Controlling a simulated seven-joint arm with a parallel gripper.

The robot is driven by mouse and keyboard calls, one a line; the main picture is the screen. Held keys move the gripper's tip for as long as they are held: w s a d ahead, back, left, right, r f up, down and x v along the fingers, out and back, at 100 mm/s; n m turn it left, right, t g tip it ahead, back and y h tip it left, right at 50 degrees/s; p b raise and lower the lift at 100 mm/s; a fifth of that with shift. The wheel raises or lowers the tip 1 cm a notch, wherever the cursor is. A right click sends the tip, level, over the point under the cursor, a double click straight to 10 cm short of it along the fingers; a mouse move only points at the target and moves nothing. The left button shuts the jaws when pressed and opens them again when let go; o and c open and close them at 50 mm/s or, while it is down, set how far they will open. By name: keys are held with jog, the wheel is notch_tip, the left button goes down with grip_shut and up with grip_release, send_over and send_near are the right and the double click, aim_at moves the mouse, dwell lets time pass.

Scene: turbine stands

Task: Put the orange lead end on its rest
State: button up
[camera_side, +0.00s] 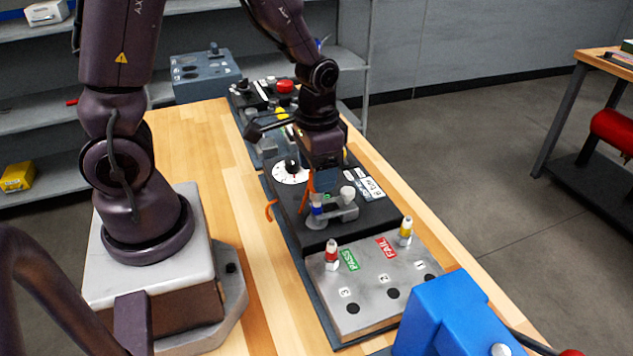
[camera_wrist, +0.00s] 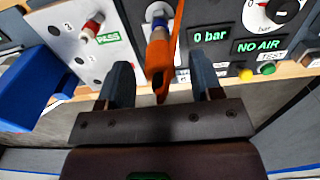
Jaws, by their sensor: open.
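My gripper (camera_side: 325,184) is just above the fixture. In the wrist view my gripper (camera_wrist: 163,82) is open, with one finger on each side of the lead end. I cannot tell which part is its rest.
A white dial (camera_side: 291,171) is behind. Bare wood (camera_side: 245,215) lies left of the panel.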

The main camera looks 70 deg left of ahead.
jog(key=shift+f, duration=0.65)
jog(key=shift+c, duration=0.4)
grip_shut()
